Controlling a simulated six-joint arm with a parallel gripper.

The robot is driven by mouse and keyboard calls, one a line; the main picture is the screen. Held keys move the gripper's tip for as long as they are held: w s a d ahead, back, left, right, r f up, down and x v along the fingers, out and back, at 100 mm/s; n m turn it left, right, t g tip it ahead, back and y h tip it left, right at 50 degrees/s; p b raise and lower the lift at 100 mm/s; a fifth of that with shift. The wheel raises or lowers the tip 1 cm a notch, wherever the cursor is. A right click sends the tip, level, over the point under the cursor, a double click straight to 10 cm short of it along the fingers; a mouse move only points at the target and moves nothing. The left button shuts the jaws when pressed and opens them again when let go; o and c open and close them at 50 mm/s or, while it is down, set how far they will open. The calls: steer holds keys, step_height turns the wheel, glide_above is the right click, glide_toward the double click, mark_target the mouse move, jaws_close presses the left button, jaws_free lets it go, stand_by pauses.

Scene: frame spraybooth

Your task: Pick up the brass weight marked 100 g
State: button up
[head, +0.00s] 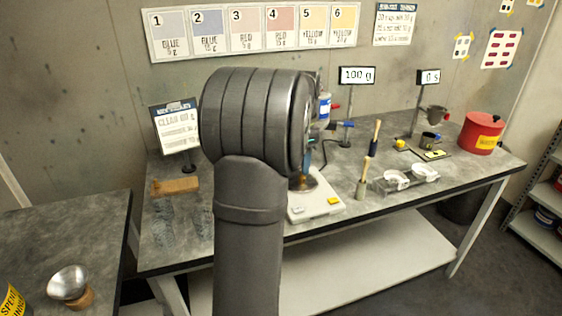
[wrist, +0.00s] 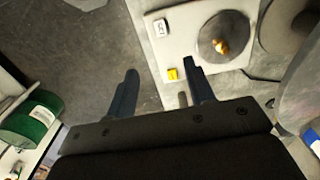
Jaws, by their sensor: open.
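A small brass weight (wrist: 221,46) stands on the round grey pan of a white scale (wrist: 182,30) in the wrist view. Its marking is too small to read. In the head view the scale (head: 318,207) is on the workbench, and my arm partly covers it and its pan. My gripper (wrist: 161,66) is open and empty in the wrist view, its two dark fingers apart. The weight is beyond and to the right of the right fingertip, not between the fingers. In the head view my arm mostly hides the gripper.
A sign reading 100 g (head: 357,75) stands behind the scale. Brushes (head: 374,138), white cups (head: 397,179) and a red pot (head: 481,133) are to the right. A wooden block (head: 175,186) and sign board (head: 178,128) are left. A green can (wrist: 33,120) shows in the wrist view.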

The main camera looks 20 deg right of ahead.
steer(key=w+n+t+h, duration=0.2)
steer(key=w+n+h, duration=0.2)
steer(key=w+n, duration=0.3)
steer(key=shift+m, duration=0.4)
steer(key=x, duration=0.3)
steer(key=w+x, duration=0.1)
steer(key=x, duration=0.3)
steer(key=w+x, duration=0.1)
steer(key=x, duration=0.3)
steer(key=shift+r, duration=0.2)
steer(key=shift+x, duration=2.8)
jaws_close()
steer(key=shift+r, duration=0.1)
